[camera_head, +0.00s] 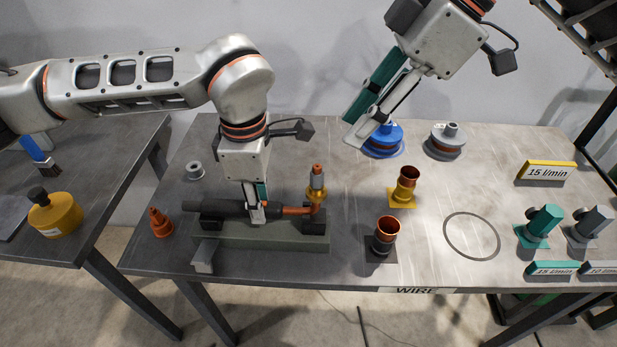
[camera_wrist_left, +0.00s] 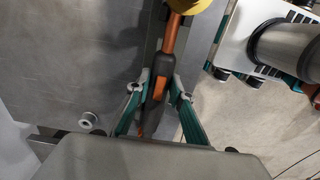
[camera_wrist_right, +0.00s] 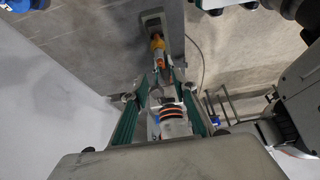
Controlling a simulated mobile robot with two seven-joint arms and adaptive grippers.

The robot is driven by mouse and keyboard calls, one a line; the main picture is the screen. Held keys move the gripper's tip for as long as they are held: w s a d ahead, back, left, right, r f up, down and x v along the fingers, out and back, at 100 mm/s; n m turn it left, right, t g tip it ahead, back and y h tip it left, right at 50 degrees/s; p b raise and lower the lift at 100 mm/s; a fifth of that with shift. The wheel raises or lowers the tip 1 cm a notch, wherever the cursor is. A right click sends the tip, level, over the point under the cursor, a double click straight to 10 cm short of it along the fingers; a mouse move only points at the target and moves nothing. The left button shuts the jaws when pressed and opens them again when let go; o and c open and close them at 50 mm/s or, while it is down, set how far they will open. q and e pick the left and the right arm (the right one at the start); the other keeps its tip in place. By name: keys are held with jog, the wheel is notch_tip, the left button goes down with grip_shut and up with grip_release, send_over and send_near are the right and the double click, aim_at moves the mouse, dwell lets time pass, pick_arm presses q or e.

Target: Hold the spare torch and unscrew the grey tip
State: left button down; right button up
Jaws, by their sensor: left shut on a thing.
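The spare torch lies across a dark holder (camera_head: 290,237) on the table, its black handle (camera_head: 225,208) to the left and its copper neck (camera_head: 298,210) bending up at the right. Its grey tip (camera_head: 317,181) stands upright above a gold collar (camera_head: 315,196), with an orange end on top. My left gripper (camera_head: 256,215) is shut on the handle; in the left wrist view, its fingers sit on both sides of the handle (camera_wrist_left: 157,72). My right gripper (camera_head: 350,135) is open in the air, above and right of the tip. The gold collar also shows in the right wrist view (camera_wrist_right: 157,42).
A blue spool (camera_head: 384,140) and a grey spool (camera_head: 446,140) stand at the back. Copper cups stand on a yellow base (camera_head: 402,198) and a dark base (camera_head: 382,249). The marked circle (camera_head: 471,236) is empty.

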dwell(0.5)
jog(key=shift+o, duration=1)
jog(key=n+t+h, duration=0.5)
jog(key=n+h, duration=0.1)
jog(key=n, duration=1.2)
send_near(317, 168)
jog(key=x, duration=1.1)
